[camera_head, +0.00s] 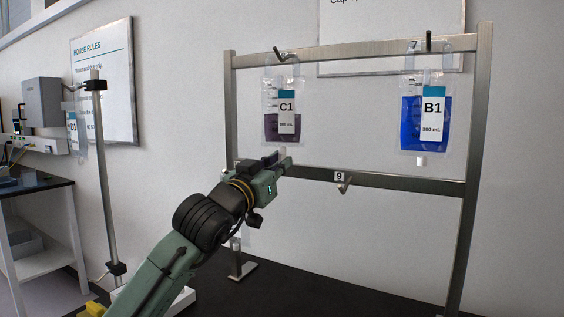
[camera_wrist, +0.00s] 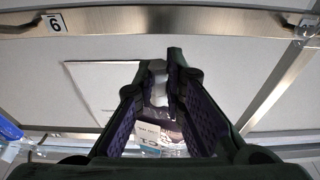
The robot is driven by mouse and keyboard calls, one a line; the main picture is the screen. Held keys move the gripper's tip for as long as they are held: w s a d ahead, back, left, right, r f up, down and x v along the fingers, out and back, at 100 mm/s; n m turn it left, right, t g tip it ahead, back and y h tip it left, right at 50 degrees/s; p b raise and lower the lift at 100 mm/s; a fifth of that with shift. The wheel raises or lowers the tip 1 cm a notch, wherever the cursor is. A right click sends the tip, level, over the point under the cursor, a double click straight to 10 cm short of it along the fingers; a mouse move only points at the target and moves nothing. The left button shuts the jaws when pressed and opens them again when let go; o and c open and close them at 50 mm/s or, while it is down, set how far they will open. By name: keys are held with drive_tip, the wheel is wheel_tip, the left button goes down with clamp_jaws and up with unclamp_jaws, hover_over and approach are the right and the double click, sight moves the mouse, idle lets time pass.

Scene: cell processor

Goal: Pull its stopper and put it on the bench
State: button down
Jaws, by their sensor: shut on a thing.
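The bag C1 (camera_head: 282,112), holding a dark purple liquid, hangs from a hook on the metal rack. Its white stopper (camera_head: 283,155) shows at the bag's lower end, just above my gripper (camera_head: 279,163). In the wrist view the stopper (camera_wrist: 158,88) lies between the two fingers of my gripper (camera_wrist: 161,72), which is shut on it. The bag C1 (camera_wrist: 158,138) appears upside down there, partly hidden by the fingers. I cannot tell whether the stopper is still seated in the bag's port.
A bag B1 (camera_head: 426,118) with blue liquid hangs at the right of the rack (camera_head: 400,184). The rack's lower bar, with an empty hook labelled 9 (camera_head: 343,183), runs close behind my gripper. The dark bench (camera_head: 330,285) has clear room below.

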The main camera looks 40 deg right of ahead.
drive_tip(key=shift+f, duration=0.15)
drive_tip(key=shift+f+b, duration=0.35)
drive_tip(key=shift+f, duration=0.1)
drive_tip(key=shift+f, duration=0.1)
drive_tip(key=shift+f+b, duration=0.55)
drive_tip(key=shift+f, duration=0.2)
drive_tip(key=shift+f, duration=0.1)
